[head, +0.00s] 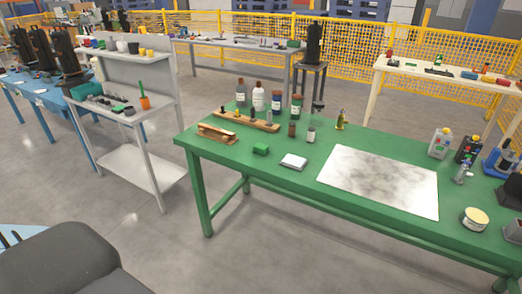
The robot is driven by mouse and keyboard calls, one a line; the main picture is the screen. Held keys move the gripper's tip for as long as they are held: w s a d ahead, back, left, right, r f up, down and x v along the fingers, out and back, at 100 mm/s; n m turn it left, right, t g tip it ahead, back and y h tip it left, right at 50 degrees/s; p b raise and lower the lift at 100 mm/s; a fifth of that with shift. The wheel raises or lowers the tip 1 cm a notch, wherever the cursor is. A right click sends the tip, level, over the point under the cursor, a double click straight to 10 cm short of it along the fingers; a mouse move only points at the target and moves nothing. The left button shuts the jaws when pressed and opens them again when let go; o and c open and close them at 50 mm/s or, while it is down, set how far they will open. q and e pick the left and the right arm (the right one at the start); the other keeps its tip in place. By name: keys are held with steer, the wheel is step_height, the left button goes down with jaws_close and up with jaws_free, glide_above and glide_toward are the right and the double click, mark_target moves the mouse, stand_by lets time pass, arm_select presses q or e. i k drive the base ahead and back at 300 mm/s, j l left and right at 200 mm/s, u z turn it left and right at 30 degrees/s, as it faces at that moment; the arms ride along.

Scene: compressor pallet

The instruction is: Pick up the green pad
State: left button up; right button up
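The green pad (261,149) is a small green block lying on the green table (235,173), near its front left part. It sits between a wooden rack (217,134) and a small white-topped square item (293,161), apart from both. Its top and front side show, and nothing covers it. Neither of my grippers shows in the head view.
A wooden holder (246,121) and several bottles (259,97) stand behind the pad. A marbled white sheet (380,180) covers the table's middle. A grey shelf bench (138,125) stands left. A dark grey rounded shape (65,262) fills the lower left. Floor in front is clear.

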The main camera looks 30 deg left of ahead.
mark_target(259, 148)
steer(key=i+j, duration=0.35)
steer(key=i, duration=0.15)
steer(key=i+j+u, duration=0.15)
steer(key=i+j, duration=0.2)
steer(key=i, duration=0.15)
